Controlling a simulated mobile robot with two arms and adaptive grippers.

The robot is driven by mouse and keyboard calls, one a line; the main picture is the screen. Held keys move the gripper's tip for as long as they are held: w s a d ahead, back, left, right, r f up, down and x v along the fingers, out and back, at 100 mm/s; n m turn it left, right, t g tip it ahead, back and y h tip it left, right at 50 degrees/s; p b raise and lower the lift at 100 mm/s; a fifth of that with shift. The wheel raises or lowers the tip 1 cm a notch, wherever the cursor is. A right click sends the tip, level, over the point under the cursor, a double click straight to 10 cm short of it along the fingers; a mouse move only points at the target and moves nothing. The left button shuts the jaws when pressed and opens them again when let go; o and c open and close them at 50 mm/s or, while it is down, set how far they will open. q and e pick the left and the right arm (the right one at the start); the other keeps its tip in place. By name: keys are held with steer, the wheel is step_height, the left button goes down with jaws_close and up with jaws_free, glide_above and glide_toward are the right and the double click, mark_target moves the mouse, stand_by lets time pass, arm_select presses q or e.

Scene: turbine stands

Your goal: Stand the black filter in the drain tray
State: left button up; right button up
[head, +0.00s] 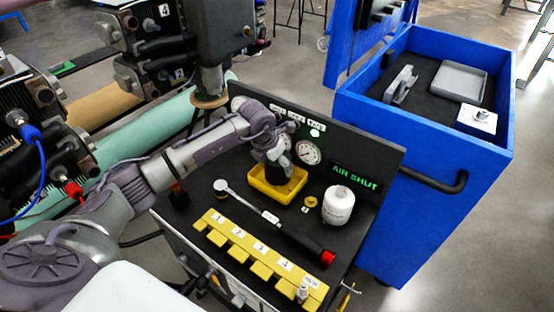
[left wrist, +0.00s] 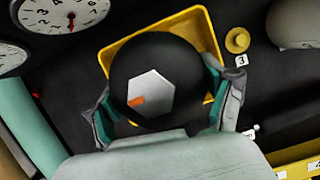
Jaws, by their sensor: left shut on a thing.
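The black filter (left wrist: 178,62) shows from its top end in the left wrist view, round with a silver hex cap bearing an orange mark. My left gripper (left wrist: 165,106) is shut on it, one finger on each side. The yellow drain tray (head: 297,190) stands on the black bench top, and its rim (left wrist: 200,22) shows behind the filter in the left wrist view. In the head view my left gripper (head: 274,160) points down over the tray with the filter inside its rim. I cannot tell whether the filter's base touches the tray floor. My right gripper is not in view.
A white canister (head: 338,204) and small yellow cap (head: 310,202) stand right of the tray. A long wrench (head: 272,218) and yellow numbered rack (head: 262,258) lie in front. A gauge panel reading AIR SHUT (head: 354,178) rises behind. A blue cart (head: 420,125) stands right.

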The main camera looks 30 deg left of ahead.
arm_select(q)
steer(key=shift+f+b, duration=0.4)
steer(key=shift+f, duration=0.5)
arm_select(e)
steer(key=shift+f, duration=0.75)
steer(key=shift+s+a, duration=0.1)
arm_select(q)
steer(key=shift+f, duration=0.25)
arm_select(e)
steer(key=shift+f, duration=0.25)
arm_select(q)
steer(key=o, duration=1.6)
steer(key=shift+c, duration=0.2)
